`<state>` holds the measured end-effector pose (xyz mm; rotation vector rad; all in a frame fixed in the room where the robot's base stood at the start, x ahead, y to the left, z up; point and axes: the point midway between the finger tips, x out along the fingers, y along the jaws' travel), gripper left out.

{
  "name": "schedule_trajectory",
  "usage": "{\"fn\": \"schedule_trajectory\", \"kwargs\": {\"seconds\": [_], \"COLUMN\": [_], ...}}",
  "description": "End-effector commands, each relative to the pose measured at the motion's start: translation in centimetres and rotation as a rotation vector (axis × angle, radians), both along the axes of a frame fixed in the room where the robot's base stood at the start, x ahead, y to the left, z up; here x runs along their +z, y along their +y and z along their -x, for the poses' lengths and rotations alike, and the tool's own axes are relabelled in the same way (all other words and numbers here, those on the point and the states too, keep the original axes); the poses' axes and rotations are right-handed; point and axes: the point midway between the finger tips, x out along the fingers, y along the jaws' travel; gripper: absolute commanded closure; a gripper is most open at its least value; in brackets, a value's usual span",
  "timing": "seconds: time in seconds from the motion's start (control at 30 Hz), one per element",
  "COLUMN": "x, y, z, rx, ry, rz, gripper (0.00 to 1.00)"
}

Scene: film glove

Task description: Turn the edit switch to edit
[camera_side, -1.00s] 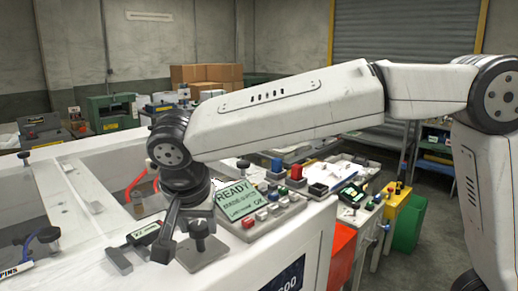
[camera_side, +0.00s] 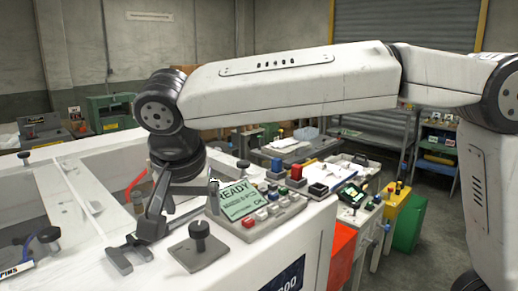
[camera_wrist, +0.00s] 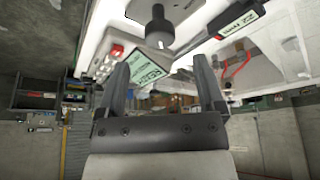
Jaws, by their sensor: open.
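My gripper (camera_side: 181,218) is open over the white machine top in the side view, with nothing between its fingers. Its two dark fingers also show spread in the wrist view (camera_wrist: 161,70). A black knob (camera_side: 199,232) on a square grey plate stands just in front and to the right of the gripper, apart from it. A black knob also shows beyond the fingers in the wrist view (camera_wrist: 159,30). A tilted panel with a green READY screen (camera_side: 237,199) is right of the gripper. I cannot make out which control is the edit switch or its setting.
The panel carries red and pale buttons (camera_side: 250,222). A labelled device (camera_wrist: 237,27) lies at the upper right in the wrist view. Another black knob (camera_side: 49,236) stands at the left. A side bench (camera_side: 318,190) with controls is crowded. The machine has open recesses.

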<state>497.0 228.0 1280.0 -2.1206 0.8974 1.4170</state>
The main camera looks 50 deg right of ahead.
Motion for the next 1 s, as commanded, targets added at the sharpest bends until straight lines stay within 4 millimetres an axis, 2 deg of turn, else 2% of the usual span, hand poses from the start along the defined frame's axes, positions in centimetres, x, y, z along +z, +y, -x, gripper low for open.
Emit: {"fn": "schedule_trajectory", "kwargs": {"seconds": [0.23,0.67,0.77,0.87,1.0], "x": [2.2,2.4,1.8,0.4,-3.0], "y": [0.7,0.8,1.0,1.6,2.9], "z": [0.6,0.8,1.0,1.7,3.6], "rx": [0.002,0.001,0.010,0.028,0.069], "ry": [-0.001,0.003,0.021,0.069,0.187], "rz": [-0.001,0.000,-0.003,-0.011,-0.039], "gripper": [0.12,0.12,0.12,0.12,0.12]}}
